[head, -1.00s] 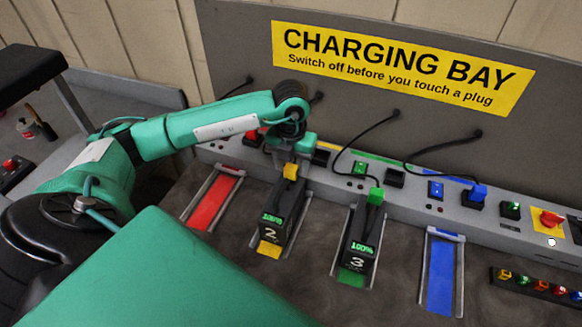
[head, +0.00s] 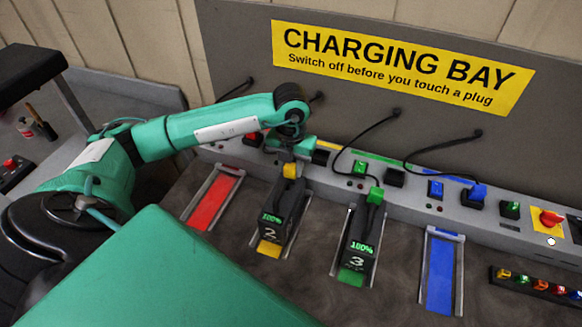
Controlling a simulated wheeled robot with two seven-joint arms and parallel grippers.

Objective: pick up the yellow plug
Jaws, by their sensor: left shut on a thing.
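The yellow plug (head: 290,170) sits at the top of the black battery marked 2 (head: 275,222), which shows 100%. My left gripper (head: 290,160) reaches down over the plug from above and is shut on it. The fingertips and the plug's upper part are small and partly hidden, so I cannot tell whether the plug is still seated in the battery. My right gripper is not in view.
The battery marked 3 (head: 358,245) with a green plug (head: 376,195) stands close on the right. Empty red (head: 212,202) and blue (head: 440,275) bays lie to either side. Behind runs a grey switch ledge (head: 330,178) with cables. A row of coloured plugs (head: 540,286) lies at right.

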